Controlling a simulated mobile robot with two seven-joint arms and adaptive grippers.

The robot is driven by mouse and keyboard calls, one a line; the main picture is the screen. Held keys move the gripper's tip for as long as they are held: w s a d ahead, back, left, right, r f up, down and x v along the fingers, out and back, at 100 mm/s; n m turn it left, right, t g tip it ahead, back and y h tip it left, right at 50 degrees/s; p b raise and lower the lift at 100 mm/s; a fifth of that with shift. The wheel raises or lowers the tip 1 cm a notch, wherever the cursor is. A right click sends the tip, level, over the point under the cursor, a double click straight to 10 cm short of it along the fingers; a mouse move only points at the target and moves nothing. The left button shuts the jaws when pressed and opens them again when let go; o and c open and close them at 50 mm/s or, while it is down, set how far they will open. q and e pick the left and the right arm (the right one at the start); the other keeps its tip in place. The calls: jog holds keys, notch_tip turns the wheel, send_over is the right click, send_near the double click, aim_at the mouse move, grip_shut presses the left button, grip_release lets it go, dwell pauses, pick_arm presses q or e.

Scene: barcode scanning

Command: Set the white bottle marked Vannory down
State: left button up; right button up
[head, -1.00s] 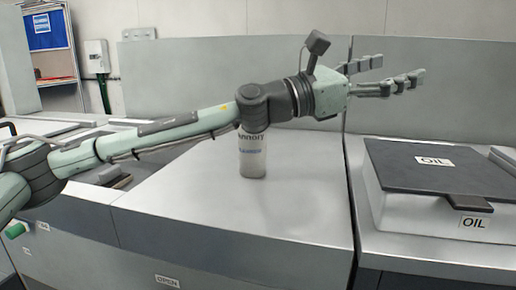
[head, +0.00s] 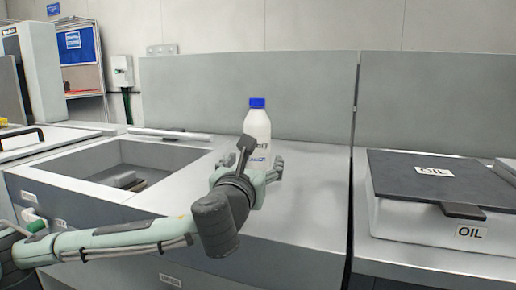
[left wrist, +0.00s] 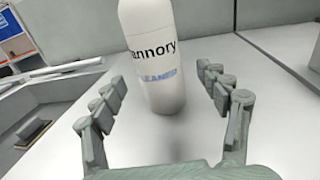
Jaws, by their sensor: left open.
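The white bottle marked Vannory (head: 257,125) has a blue cap and stands upright on the grey counter (head: 310,190). In the left wrist view the bottle (left wrist: 152,60) rises just beyond and between the fingers, with part of its name and a blue label line showing; its top is cut off. My left gripper (head: 262,170) is in front of the bottle in the head view and hides its lower part. In the left wrist view the left gripper (left wrist: 160,100) is open, with a finger to each side of the bottle and gaps showing. My right gripper is not in view.
A sunken bin (head: 180,160) with a dark object inside lies left of the bottle. A box with a dark lid labelled OIL (head: 440,190) stands at right. A grey back panel (head: 200,90) rises behind the counter. The counter right of the bottle is clear.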

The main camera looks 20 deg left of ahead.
aim_at(254, 157)
pick_arm(q)
jog(key=w, duration=0.4)
jog(key=shift+w+a+r, duration=0.2)
jog(key=shift+w+a, duration=0.15)
jog(key=shift+a, duration=0.05)
jog(key=shift+r, duration=0.1)
jog(key=c, duration=1.4)
